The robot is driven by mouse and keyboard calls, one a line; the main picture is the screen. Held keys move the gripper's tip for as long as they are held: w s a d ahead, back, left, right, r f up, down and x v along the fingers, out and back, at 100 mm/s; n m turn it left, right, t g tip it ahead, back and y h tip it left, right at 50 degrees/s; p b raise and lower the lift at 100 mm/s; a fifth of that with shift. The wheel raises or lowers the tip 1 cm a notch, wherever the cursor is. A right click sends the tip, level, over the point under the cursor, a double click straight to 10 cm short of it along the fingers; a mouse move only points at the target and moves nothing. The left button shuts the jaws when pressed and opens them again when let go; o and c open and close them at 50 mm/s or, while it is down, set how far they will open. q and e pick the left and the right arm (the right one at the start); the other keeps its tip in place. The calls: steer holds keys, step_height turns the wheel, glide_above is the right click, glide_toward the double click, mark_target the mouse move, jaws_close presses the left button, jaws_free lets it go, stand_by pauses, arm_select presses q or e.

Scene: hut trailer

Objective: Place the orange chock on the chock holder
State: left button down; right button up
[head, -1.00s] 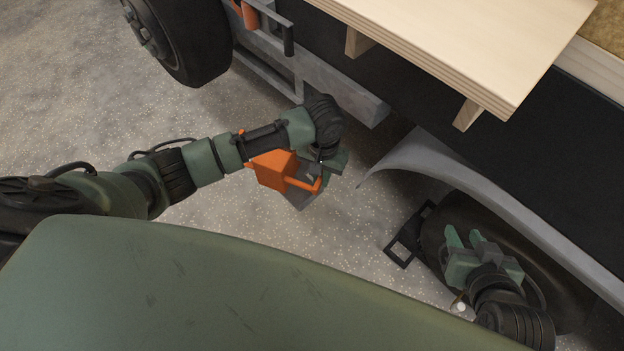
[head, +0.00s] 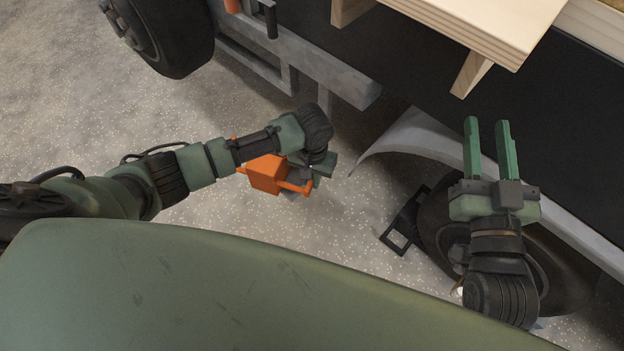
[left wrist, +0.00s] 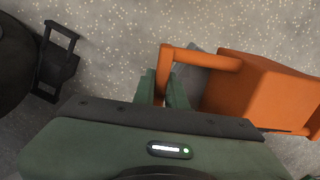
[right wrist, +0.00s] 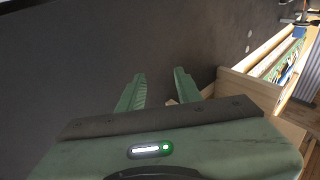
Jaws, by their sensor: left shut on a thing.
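The orange chock (head: 265,174) is held by its handle in my left gripper (head: 318,172), above the gravel floor beside the trailer. In the left wrist view the chock (left wrist: 265,95) lies to the right, and the fingers of my left gripper (left wrist: 165,88) are closed around its tubular handle. My right gripper (head: 488,130) is open and empty, in front of the trailer's dark side above the near wheel. In the right wrist view its fingers (right wrist: 158,88) stand apart with nothing between them. I cannot clearly identify the chock holder.
A grey metal frame (head: 325,75) runs under the trailer, with an orange part (head: 232,5) and a black part near its top. A black frame-shaped object (head: 397,238) stands by the near wheel (head: 440,215). A wooden board (head: 490,25) juts overhead.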

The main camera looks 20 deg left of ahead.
stand_by(0.3)
arm_select(q)
steer(key=c, duration=1.9)
jaws_free()
steer(key=shift+f, duration=0.15)
steer(key=o, duration=0.4)
steer(key=shift+o, duration=0.2)
